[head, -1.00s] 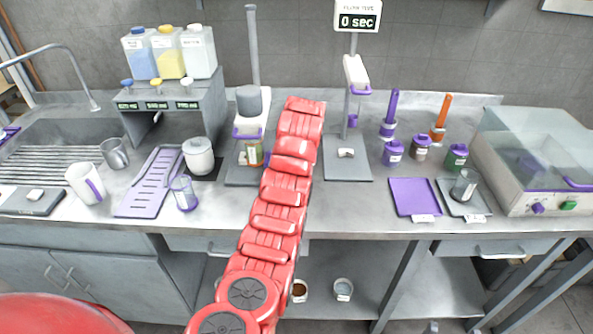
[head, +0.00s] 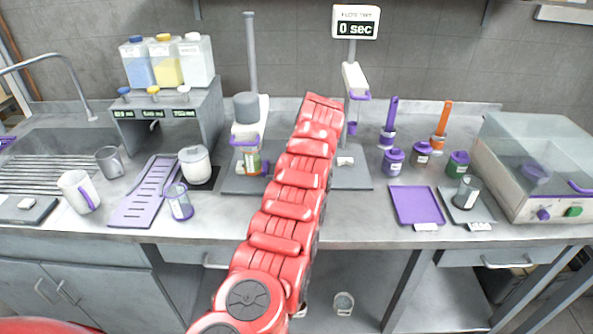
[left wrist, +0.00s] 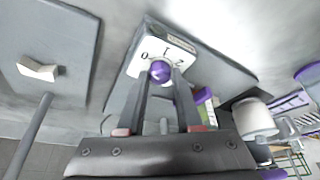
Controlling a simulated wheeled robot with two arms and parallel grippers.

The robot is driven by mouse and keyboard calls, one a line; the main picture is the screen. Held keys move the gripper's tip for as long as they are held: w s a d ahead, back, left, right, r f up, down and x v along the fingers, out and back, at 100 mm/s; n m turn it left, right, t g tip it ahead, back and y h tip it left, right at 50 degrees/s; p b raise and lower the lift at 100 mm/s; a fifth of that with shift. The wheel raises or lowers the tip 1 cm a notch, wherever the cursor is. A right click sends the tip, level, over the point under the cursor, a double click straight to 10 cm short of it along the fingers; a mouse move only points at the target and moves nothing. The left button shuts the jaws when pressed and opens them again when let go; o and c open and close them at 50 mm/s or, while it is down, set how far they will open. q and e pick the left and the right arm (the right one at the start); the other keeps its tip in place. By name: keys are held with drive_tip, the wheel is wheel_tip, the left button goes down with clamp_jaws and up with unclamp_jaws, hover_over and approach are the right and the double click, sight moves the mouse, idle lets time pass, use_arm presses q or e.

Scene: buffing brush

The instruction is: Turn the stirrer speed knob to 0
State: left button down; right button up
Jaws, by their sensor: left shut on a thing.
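In the left wrist view, the purple stirrer speed knob (left wrist: 160,72) sits on a white dial panel (left wrist: 135,66) marked 0, 1 and 2. My left gripper (left wrist: 162,82) is shut on the knob, with one finger on each side. The knob's pointer is too small to read surely. In the head view, my red left arm reaches over the bench and hides the gripper and knob. The stirrer's grey base (head: 232,184) shows left of the arm, with a labelled jar (head: 251,160) on it. My right gripper is in neither view.
A second grey stand base (head: 350,180) lies just right of my arm, below a display (head: 356,23) reading 0 sec.

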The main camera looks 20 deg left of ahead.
use_arm(q)
drive_tip(key=shift+r, duration=0.1)
drive_tip(key=c, duration=0.6)
unclamp_jaws()
drive_tip(key=shift+b+v, duration=0.65)
drive_tip(key=shift+v, duration=8)
